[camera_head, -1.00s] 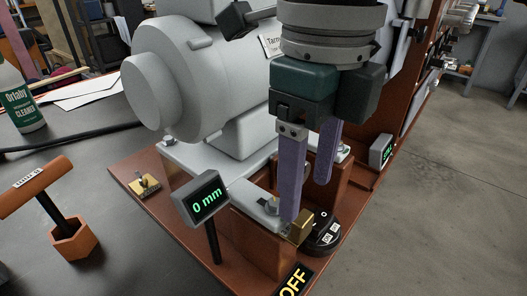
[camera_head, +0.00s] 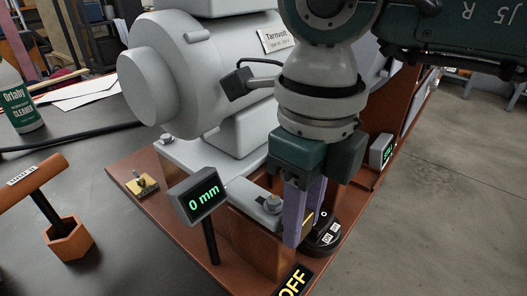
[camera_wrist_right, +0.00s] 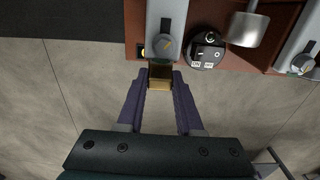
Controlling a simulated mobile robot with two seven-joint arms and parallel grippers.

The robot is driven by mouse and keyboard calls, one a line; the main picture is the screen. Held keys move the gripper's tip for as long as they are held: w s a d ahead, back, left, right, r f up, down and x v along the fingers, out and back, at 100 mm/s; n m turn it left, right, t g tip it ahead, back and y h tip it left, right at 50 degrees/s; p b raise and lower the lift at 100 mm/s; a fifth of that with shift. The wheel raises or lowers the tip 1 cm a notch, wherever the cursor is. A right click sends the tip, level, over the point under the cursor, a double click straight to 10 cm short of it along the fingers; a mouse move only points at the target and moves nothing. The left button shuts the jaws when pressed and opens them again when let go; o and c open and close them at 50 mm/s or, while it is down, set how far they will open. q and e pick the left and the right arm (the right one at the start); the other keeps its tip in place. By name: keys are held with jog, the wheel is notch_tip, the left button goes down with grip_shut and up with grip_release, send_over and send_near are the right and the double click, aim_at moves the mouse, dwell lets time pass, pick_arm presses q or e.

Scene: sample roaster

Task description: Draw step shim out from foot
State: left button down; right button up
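The brass step shim (camera_wrist_right: 160,78) shows in the right wrist view at the front end of the pale motor foot (camera_wrist_right: 166,14), below its bolt. In the head view a small part of the shim (camera_head: 308,221) shows between my purple fingers. My right gripper (camera_head: 303,235) points down at the foot's front corner. Its fingertips (camera_wrist_right: 162,82) flank the shim with no visible gap, and it looks shut on it. The rest of the shim is hidden by the fingers and the foot. My left gripper is in neither view.
A display reading 0 mm (camera_head: 197,194) stands on a post left of the fingers. A round black switch base (camera_head: 323,238) is close on the right. A brass piece (camera_head: 142,185), an orange-handled tool (camera_head: 50,205) and a cleaner bottle (camera_head: 20,100) are further left.

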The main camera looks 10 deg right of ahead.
grip_shut()
dwell(0.9)
